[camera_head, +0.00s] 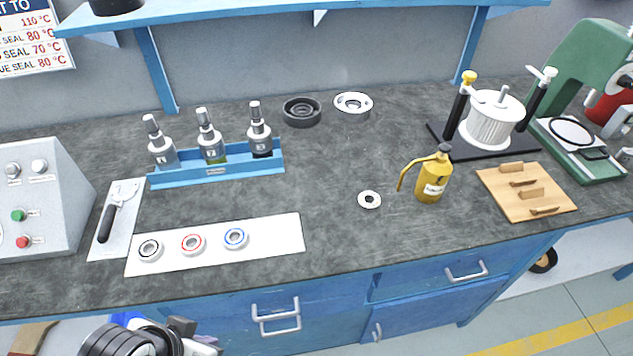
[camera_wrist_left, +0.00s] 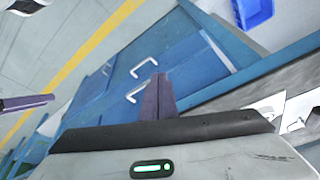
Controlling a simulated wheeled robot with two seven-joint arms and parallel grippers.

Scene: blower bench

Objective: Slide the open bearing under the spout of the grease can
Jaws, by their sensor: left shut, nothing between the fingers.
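The open bearing (camera_head: 369,199), a small pale ring with a dark centre, lies flat on the dark bench top. The yellow grease can (camera_head: 432,180) stands upright to its right, its thin spout reaching left and curving down. The bearing lies a little left of and in front of the spout tip, apart from the can. My left gripper (camera_head: 205,345) is at the bottom edge of the head view, in front of the bench and far from the bearing. In the left wrist view its fingers (camera_wrist_left: 158,92) are together and empty. My right gripper is not clearly seen.
A white mat (camera_head: 280,233) with three sealed bearings lies at the front left. A wooden board (camera_head: 555,204) with several pegs is right of the can. A blue bottle rack (camera_head: 217,174) and two round housings stand behind. The bench around the open bearing is clear.

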